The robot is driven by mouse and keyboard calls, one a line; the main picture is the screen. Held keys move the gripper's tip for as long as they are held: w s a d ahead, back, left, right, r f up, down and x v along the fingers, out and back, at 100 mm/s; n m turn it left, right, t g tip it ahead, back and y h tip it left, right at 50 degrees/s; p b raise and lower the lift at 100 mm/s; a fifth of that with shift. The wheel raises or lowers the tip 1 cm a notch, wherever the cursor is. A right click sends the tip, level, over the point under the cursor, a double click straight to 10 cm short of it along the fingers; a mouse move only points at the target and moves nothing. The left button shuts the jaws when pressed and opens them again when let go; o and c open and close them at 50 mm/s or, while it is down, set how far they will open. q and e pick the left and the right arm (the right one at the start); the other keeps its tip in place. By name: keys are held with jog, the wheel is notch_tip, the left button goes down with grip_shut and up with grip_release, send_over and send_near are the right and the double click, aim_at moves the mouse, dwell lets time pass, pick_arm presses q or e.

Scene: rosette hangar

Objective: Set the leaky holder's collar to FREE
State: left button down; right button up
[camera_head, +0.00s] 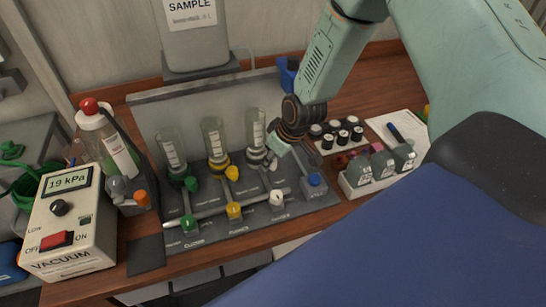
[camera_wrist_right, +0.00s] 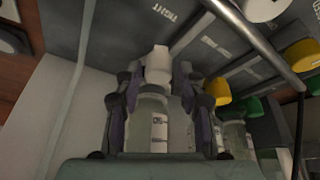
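A grey rack (camera_head: 255,226) holds three upright glass tubes. The left tube (camera_head: 172,150) has a green knob (camera_head: 188,222) in front, the middle tube (camera_head: 215,137) a yellow knob (camera_head: 234,210), the right tube (camera_head: 255,128) a white knob (camera_head: 276,198). Which holder leaks is not evident. My right gripper (camera_head: 276,150) is beside the right tube's lower part. In the right wrist view its fingers (camera_wrist_right: 158,105) stand either side of a glass tube (camera_wrist_right: 152,125) with a white part (camera_wrist_right: 158,66) beyond. Contact is unclear, and the collar's setting is unreadable. My left gripper is out of view.
A vacuum box (camera_head: 75,220) reading 19 kPa stands left, beside a red-capped bottle (camera_head: 108,140). Black-capped vials (camera_head: 336,134) and a tray of grey bottles (camera_head: 378,170) stand right. "TIGHT" lettering (camera_wrist_right: 168,12) shows on the rack. A blue surface fills the lower right.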

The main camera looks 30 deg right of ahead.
jog(key=shift+d, duration=0.1)
grip_shut()
